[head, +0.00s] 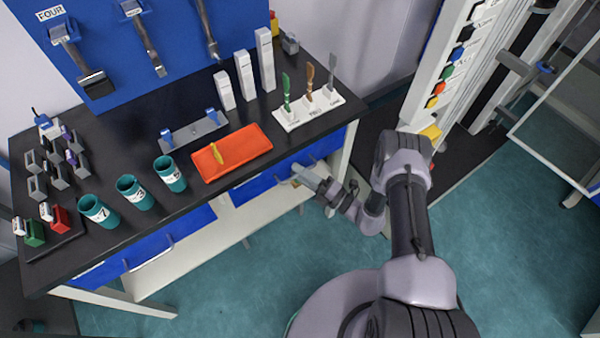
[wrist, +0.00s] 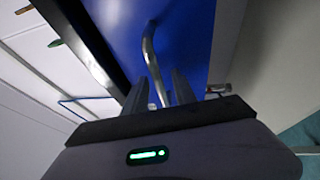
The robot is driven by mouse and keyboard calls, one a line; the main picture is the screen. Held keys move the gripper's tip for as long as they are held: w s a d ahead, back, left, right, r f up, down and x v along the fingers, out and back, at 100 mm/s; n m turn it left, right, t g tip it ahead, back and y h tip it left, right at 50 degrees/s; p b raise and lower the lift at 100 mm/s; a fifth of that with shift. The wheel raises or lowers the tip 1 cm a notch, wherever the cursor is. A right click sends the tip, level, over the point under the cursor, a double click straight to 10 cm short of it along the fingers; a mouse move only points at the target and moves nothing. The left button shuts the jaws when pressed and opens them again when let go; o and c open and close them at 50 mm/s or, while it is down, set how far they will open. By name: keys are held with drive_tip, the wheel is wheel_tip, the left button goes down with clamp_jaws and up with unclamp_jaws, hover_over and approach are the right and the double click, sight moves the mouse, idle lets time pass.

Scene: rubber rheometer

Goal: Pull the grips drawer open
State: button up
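A blue drawer front (head: 255,187) is under the right part of the black bench; I see no label naming it. It looks flush with the bench. My gripper (head: 299,174) is at this front, beside its right end. In the wrist view the blue front (wrist: 185,35) fills the upper middle, and its bent metal handle (wrist: 149,48) runs down between the two dark fingers of my gripper (wrist: 160,80). The fingers stand close on either side of the bar. I cannot tell whether both touch it. The lower handle part is hidden by the gripper.
The black bench (head: 120,235) holds an orange tray (head: 240,160), teal cups (head: 170,174) and a white stand with several upright tools (head: 308,110). Another blue drawer front with a handle (head: 148,254) is at the left. A tall machine (head: 462,60) stands right.

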clamp_jaws()
idle(1.4)
